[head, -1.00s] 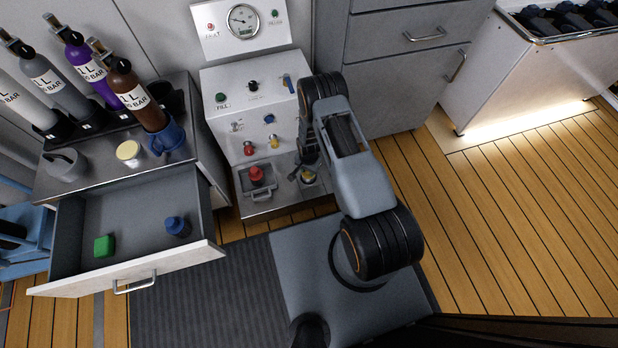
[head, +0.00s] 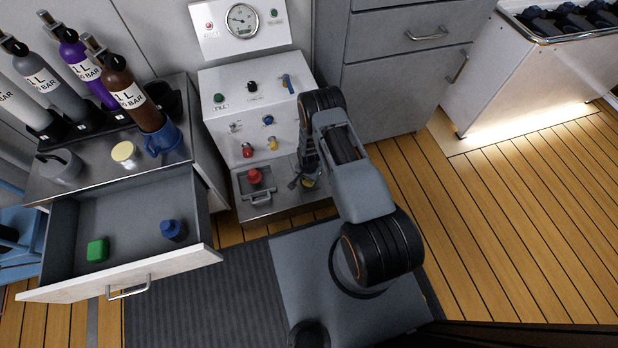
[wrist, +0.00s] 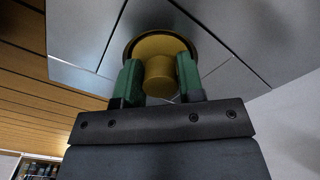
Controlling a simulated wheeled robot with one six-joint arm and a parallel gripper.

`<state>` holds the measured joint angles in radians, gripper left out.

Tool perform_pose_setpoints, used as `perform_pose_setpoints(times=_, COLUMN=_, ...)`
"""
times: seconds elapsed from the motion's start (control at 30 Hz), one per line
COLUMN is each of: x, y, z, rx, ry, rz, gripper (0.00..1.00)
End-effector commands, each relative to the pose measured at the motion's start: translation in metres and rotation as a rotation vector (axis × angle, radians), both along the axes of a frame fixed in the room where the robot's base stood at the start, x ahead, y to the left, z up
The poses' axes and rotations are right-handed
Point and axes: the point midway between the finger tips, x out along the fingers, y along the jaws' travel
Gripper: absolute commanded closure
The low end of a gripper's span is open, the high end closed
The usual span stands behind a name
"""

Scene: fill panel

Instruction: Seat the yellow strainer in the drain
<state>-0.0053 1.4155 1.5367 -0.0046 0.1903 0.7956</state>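The yellow strainer (wrist: 158,75) has a round flange and a thick knob. In the wrist view its flange lies against or just off a grey panel surface, with a dark ring around part of its edge. In the head view only a bit of the strainer (head: 309,183) shows under my gripper, at the right of the low metal ledge. My gripper (wrist: 160,82) has its green finger pads on both sides of the knob, seemingly touching it. The drain itself is mostly hidden behind the strainer, so I cannot tell how deep the strainer sits.
A red knobbed piece (head: 255,177) sits in a handled tray left of my gripper. The fill panel (head: 250,100) rises behind. An open drawer (head: 120,275) holds a green block (head: 97,250) and a blue piece (head: 173,230). A blue mug (head: 163,140) stands above.

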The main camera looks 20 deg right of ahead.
Motion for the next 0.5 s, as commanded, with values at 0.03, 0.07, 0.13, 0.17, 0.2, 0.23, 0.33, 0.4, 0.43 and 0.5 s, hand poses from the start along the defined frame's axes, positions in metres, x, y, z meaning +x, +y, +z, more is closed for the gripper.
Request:
perform_pose_setpoints(times=0.03, x=0.0, y=0.0, z=0.0, rx=0.0, ry=0.0, rz=0.0, gripper=0.6)
perform_pose_setpoints(times=0.07, x=0.0, y=0.0, z=0.0, rx=0.0, ry=0.0, rz=0.0, gripper=0.57)
perform_pose_setpoints(times=0.13, x=0.0, y=0.0, z=0.0, rx=0.0, ry=0.0, rz=0.0, gripper=0.5)
perform_pose_setpoints(times=0.17, x=0.0, y=0.0, z=0.0, rx=0.0, ry=0.0, rz=0.0, gripper=0.47)
perform_pose_setpoints(times=0.2, x=0.0, y=0.0, z=0.0, rx=0.0, ry=0.0, rz=0.0, gripper=0.43)
perform_pose_setpoints(times=0.23, x=0.0, y=0.0, z=0.001, rx=0.0, ry=0.0, rz=0.0, gripper=0.43)
perform_pose_setpoints(times=0.33, x=0.0, y=0.0, z=0.003, rx=0.0, ry=0.0, rz=0.0, gripper=0.43)
perform_pose_setpoints(times=0.4, x=0.0, y=0.0, z=0.008, rx=0.0, ry=0.0, rz=0.0, gripper=0.43)
perform_pose_setpoints(times=0.43, x=0.0, y=0.0, z=0.011, rx=0.0, ry=0.0, rz=0.0, gripper=0.43)
perform_pose_setpoints(times=0.5, x=0.001, y=0.0, z=0.023, rx=0.0, ry=-0.001, rz=0.0, gripper=0.43)
